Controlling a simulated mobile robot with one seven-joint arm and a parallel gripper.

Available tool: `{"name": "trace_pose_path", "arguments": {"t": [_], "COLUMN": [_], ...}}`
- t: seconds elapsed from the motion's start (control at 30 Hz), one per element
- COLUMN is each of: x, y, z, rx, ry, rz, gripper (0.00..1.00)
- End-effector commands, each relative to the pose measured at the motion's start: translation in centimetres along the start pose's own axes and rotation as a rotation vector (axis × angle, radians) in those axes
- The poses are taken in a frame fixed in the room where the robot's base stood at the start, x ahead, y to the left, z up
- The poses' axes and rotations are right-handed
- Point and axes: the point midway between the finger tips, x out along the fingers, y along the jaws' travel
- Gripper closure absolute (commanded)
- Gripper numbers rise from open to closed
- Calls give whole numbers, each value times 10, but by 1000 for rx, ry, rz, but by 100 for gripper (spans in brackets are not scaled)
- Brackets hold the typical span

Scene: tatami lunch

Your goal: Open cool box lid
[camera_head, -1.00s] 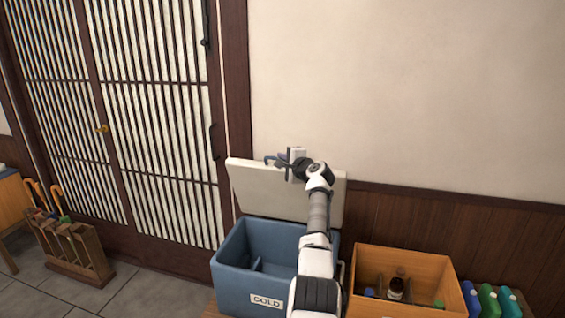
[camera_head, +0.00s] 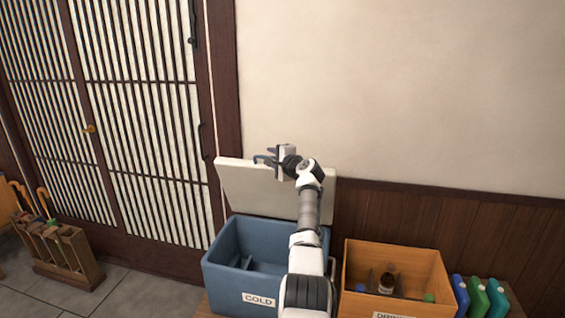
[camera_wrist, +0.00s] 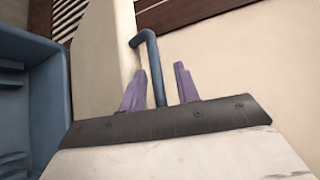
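The blue cool box (camera_head: 225,285), labelled COLD, stands on the floor side of the wall with its top open. Its pale lid (camera_head: 240,188) stands raised at the back, near upright. The lid's blue bar handle (camera_wrist: 156,72) shows in the wrist view. My gripper (camera_head: 272,156) is at the lid's upper edge. In the wrist view my two purple fingers (camera_wrist: 160,88) are apart, one on each side of the handle, with a clear gap to the right finger. My arm hides the box's right part.
A wooden crate (camera_head: 437,262) with bottles stands right of the box, with several coloured containers (camera_head: 478,297) beyond. A plain wall (camera_head: 400,90) rises behind. A slatted door (camera_head: 150,130) and umbrella stand (camera_head: 65,262) are at left.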

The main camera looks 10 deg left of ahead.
Motion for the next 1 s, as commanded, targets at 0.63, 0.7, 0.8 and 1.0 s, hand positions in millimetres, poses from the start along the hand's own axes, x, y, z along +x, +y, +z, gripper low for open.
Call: {"name": "trace_pose_path", "arguments": {"t": [0.63,0.7,0.8,1.0], "x": [-77,-89,-106,-130], "y": [3,2,2,0], "z": [-2,-2,-1,-1], "rx": [-1,-2,-2,-1], "ry": [5,5,4,4], "rz": [-3,-4,-2,-1], "gripper": [67,67,67,67]}}
